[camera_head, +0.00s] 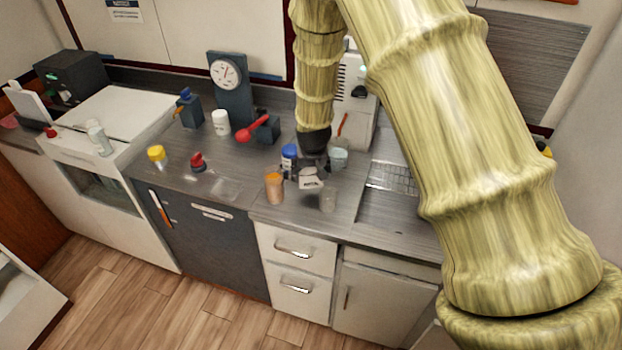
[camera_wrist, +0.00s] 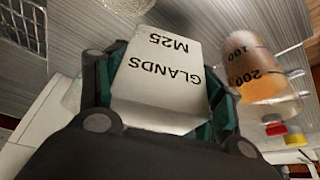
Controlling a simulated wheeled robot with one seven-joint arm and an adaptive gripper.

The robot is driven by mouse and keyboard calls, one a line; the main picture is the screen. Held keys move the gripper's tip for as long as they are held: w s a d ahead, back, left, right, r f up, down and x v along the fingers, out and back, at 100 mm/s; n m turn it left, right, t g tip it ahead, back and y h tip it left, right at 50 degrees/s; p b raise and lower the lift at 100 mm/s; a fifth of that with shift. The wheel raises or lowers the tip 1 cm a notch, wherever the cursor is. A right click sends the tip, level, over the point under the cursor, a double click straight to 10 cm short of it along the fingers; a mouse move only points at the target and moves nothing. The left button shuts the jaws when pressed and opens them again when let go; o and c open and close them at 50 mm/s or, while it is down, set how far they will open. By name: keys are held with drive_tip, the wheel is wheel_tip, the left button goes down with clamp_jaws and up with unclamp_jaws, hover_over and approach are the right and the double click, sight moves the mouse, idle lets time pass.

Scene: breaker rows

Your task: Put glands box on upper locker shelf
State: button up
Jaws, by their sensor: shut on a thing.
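The glands box (camera_wrist: 160,85) is pale, with black "GLANDS M25" lettering upside down in the wrist view. It sits between the fingers of my gripper (camera_wrist: 165,110), which is shut on it. In the head view my gripper (camera_head: 309,172) is low over the grey counter, and the small pale box (camera_head: 311,184) shows at its fingertips. I cannot tell whether the box touches the counter. I cannot make out the locker's upper shelf in either view.
An orange-filled beaker (camera_head: 274,188), a clear beaker (camera_head: 328,199), a blue-capped bottle (camera_head: 289,157) and a pale cup (camera_head: 338,158) stand close around my gripper. A red-handled device (camera_head: 254,130) and white jar (camera_head: 221,122) stand farther left. A drain grid (camera_head: 392,177) is to the right.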

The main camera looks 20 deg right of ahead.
sight(311, 181)
drive_tip(key=shift+f+p, duration=0.8)
drive_tip(key=shift+f, duration=1.35)
drive_tip(key=shift+f, duration=0.1)
drive_tip(key=o, duration=0.9)
